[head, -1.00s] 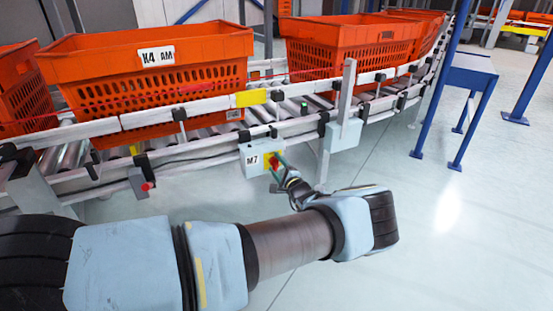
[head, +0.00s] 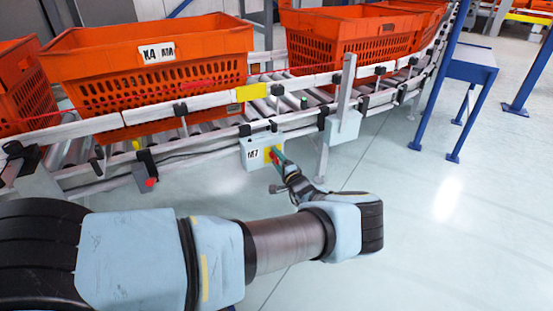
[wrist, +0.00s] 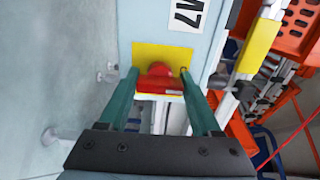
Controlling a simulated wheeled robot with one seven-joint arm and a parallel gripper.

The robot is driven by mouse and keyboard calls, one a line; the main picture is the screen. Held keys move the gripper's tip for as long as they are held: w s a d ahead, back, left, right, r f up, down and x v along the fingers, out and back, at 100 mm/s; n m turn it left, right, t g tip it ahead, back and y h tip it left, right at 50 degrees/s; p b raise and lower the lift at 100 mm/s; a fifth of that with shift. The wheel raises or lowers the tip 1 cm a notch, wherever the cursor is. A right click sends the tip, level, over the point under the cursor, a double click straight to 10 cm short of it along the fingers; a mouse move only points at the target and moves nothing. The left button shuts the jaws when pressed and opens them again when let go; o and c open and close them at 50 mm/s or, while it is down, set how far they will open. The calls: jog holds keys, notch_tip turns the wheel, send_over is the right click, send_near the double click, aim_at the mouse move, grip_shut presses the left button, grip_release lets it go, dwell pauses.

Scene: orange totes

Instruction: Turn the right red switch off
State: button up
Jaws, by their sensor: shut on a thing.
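The right red switch (wrist: 160,78) is a red knob on a yellow plate (wrist: 192,53), mounted on a light grey box (head: 252,151) labelled M7 under the conveyor edge. In the wrist view, the two green fingers of my gripper (wrist: 159,84) stand on either side of the knob and are shut on it. In the head view, my gripper (head: 279,160) reaches the front of the box, and the knob is mostly hidden by the fingers. Another red knob (head: 150,182) sits on a small grey box further left under the conveyor.
Orange totes (head: 150,80) stand on the roller conveyor (head: 200,125) above the switch box. A second, unmarked grey box (head: 343,127) is to the right on a post. A blue-legged stand (head: 467,75) is at right.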

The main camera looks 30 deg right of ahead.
jog(key=shift+f, duration=0.1)
jog(key=o, duration=1.4)
jog(key=s+p, duration=0.2)
jog(key=s, duration=0.9)
jog(key=shift+a, duration=0.1)
jog(key=shift+w, duration=0.1)
